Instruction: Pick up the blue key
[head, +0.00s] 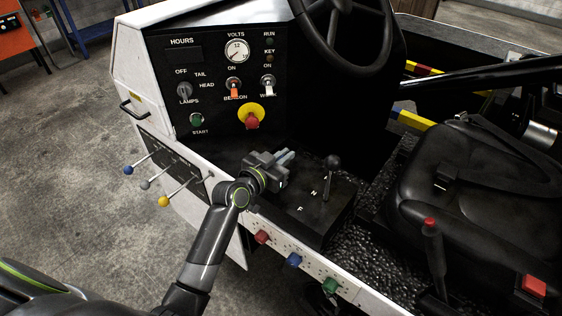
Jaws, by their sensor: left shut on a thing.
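My left gripper (286,157) is over the black console, below the panel with the red stop button and left of the shift lever. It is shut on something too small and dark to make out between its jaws. A blue piece (293,260), likely the blue key, sits on the white side rail, between a similar red piece (262,237) and a green piece (331,284). The gripper is above and apart from this row. My right gripper is not in view.
The shift lever (331,168) stands close right of the gripper. The steering wheel (345,35) overhangs above. Levers with blue, grey and yellow knobs (163,201) stick out at left. A black seat (455,190) and red-tipped handbrake (433,245) are at right.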

